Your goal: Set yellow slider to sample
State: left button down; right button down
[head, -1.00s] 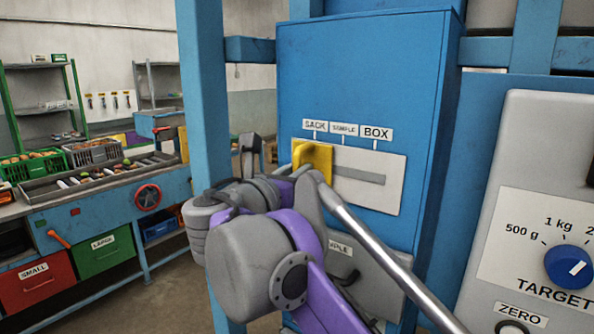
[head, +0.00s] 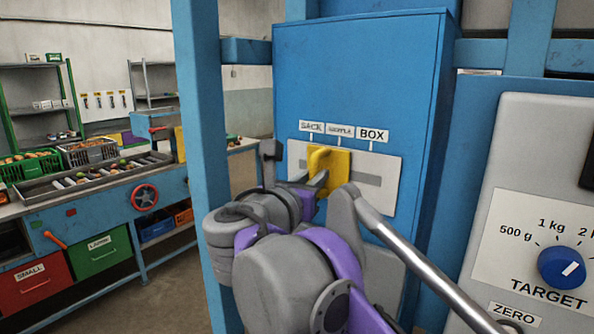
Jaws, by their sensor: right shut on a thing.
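The yellow slider (head: 340,172) sits in the horizontal slot of a white plate (head: 388,192) on the blue cabinet (head: 362,75). Its block is below the SAMPLE label (head: 340,131), its middle a little left of that label's middle. Bare slot shows on both sides of it. The SACK label (head: 311,127) is to the left and the BOX label (head: 373,135) to the right. My right gripper (head: 317,182) is at the slider's front, shut on its handle; the wrist hides part of the grip. My left gripper is out of view.
A grey panel with a blue TARGET knob (head: 562,267) stands close on the right. A blue post (head: 203,110) rises left of the cabinet. A sorting bench with a red SMALL drawer (head: 32,284) and a green LARGE drawer (head: 101,256) is farther left.

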jog(key=shift+s+d, duration=0.5)
jog(key=shift+d, duration=0.25)
jog(key=c, duration=0.8)
grip_release()
jog(key=v, duration=1)
jog(key=shift+s+a+b, duration=0.2)
jog(key=shift+s+b, duration=0.1)
jog(key=shift+s, duration=0.05)
